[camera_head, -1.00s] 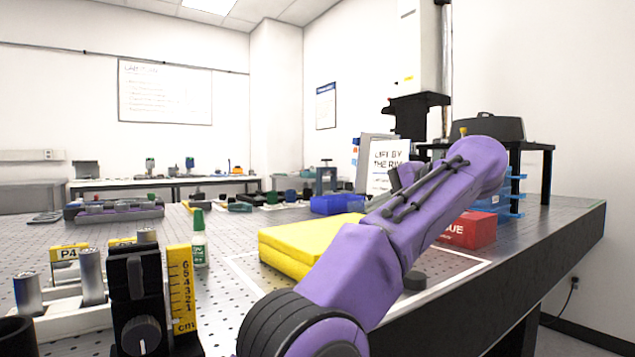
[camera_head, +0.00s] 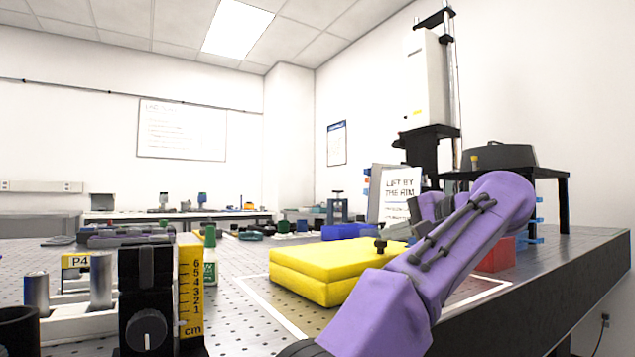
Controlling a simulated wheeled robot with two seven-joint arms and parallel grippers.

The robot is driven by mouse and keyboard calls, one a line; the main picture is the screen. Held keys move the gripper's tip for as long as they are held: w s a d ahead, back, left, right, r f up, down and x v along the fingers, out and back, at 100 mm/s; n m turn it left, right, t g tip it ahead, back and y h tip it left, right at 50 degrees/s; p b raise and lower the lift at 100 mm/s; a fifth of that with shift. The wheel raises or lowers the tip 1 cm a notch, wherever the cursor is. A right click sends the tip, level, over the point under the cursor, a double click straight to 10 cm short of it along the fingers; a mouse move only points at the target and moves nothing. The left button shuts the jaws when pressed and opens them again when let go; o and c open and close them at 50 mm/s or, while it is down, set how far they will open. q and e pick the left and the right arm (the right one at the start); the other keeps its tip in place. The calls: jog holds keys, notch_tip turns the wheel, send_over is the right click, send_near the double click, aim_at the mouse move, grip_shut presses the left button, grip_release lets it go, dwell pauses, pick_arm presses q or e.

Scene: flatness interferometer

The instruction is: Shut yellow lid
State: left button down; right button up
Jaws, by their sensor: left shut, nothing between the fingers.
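A flat yellow box (camera_head: 310,284) sits on the bench near the middle. Its yellow lid (camera_head: 325,257) lies flat on the lower half, with a thin seam between them. A small black knob (camera_head: 380,246) shows at the lid's right end. My right gripper is not in view.
A red block (camera_head: 494,258) stands behind my arm. A "lift by the rim" sign (camera_head: 402,183) stands farther back. A yellow ruler (camera_head: 190,287) and a green-capped bottle (camera_head: 210,256) are left of the box. Perforated bench (camera_head: 235,318) is clear in front-left of it.

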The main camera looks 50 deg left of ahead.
pick_arm(q)
jog(key=s+d+r+p, duration=0.1)
jog(key=d+r+p, duration=0.6)
jog(key=d, duration=0.2)
jog(key=shift+d, duration=0.3)
